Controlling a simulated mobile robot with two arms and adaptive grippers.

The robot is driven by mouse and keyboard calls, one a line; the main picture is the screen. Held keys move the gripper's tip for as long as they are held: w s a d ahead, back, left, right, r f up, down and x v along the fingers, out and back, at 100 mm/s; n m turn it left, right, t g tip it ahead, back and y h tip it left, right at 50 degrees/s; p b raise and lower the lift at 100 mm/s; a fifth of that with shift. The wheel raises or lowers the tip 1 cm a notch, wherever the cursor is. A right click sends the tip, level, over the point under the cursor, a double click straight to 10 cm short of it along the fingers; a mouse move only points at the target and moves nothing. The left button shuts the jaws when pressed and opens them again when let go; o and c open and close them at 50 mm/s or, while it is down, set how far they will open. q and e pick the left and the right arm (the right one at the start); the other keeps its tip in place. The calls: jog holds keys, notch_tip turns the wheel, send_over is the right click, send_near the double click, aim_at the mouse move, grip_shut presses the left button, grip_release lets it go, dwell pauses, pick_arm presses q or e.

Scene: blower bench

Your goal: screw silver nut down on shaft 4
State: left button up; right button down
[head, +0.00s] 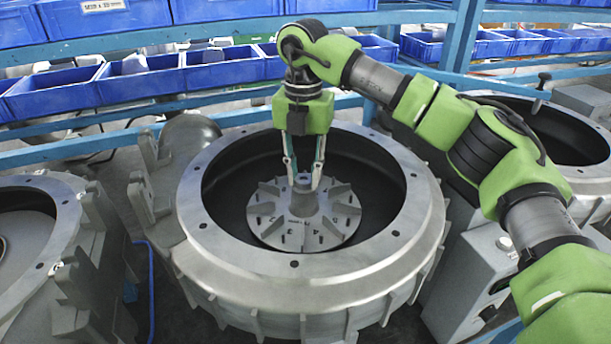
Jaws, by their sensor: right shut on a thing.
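My right gripper (303,184) reaches straight down into the middle blower housing. Its two fingers are closed around a small grey-silver piece, the silver nut (303,179), at the top of the central shaft. The hub (303,204) below stands upright in the middle of a grey finned impeller (272,208). The fingertips sit on either side of the hub's top. The nut is tiny here, and I cannot tell how far down it sits or see its threads. No number shows on the shaft. My left gripper is out of view.
The round metal housing rim (205,240) surrounds the impeller. Other housings stand at left (65,215) and right (575,125). Blue bins (225,70) on blue racks line the back. A grey box (475,285) stands at lower right.

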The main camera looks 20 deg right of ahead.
jog(key=m, duration=0.2)
jog(key=m+b, duration=0.1)
jog(key=m, duration=0.3)
jog(key=shift+s+a+f+b, duration=0.15)
jog(key=shift+a+f+b, duration=0.1)
jog(key=shift+a+b, duration=0.1)
jog(key=m+b, duration=0.1)
jog(key=m, duration=0.4)
jog(key=shift+m+b, duration=0.3)
jog(key=shift+r+m, duration=0.15)
jog(key=shift+m, duration=0.85)
